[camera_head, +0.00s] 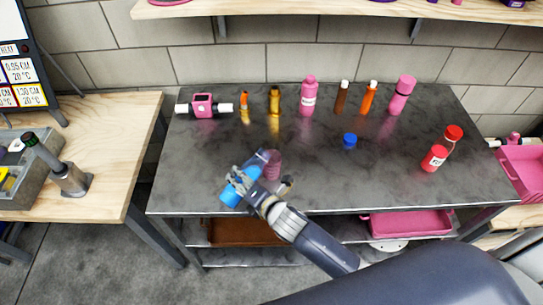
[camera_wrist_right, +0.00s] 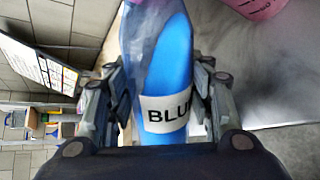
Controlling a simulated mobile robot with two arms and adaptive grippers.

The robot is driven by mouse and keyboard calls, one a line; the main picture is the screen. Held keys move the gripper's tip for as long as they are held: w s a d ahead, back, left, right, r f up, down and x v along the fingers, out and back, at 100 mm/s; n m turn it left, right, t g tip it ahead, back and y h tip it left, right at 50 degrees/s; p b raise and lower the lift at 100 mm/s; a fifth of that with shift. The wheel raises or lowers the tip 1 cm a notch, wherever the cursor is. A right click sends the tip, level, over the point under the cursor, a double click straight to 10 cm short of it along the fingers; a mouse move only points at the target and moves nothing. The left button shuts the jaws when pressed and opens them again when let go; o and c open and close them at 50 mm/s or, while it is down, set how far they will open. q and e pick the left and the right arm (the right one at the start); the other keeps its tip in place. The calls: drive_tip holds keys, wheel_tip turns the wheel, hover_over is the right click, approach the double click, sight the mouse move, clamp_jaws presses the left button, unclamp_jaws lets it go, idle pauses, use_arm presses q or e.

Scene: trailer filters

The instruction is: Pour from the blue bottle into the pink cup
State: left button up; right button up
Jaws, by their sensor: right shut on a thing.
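My right gripper (camera_head: 246,184) is shut on the blue bottle (camera_head: 232,196), holding it over the front left of the dark table. In the right wrist view, the blue bottle (camera_wrist_right: 172,60) lies between both fingers, its white label reading "BLU". The bottle is tilted in the head view, its clear, open-looking end towards the pink cup. The pink cup (camera_head: 273,163) stands on the table just right of that end. The cup also shows at the top right of the right wrist view (camera_wrist_right: 258,6). I cannot tell whether they touch or whether liquid flows. My left gripper is not in view.
A blue cap (camera_head: 350,140) lies on the table. A pink bottle (camera_head: 308,98) and several orange, brown and pink containers stand along the back. The table's middle is mostly clear.

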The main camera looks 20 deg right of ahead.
drive_tip(key=shift+a+r+m+y, duration=0.1)
drive_tip(key=shift+r+m+y, duration=0.05)
drive_tip(key=shift+m+y, duration=0.2)
idle(1.0)
drive_tip(key=shift+r+p, duration=0.15)
drive_tip(key=shift+p, duration=0.3)
drive_tip(key=shift+w+d+r+m+g+y+p, duration=0.1)
drive_tip(key=shift+d+r+m+g+y+p, duration=0.2)
drive_tip(key=shift+p, duration=0.35)
drive_tip(key=shift+w+r+m+g+y+p, duration=0.1)
drive_tip(key=shift+r+m+p, duration=0.25)
drive_tip(key=shift+p, duration=0.3)
drive_tip(key=shift+r+m+g+y+p, duration=0.35)
drive_tip(key=shift+r+p, duration=0.3)
drive_tip(key=shift+p, duration=0.25)
idle(2.0)
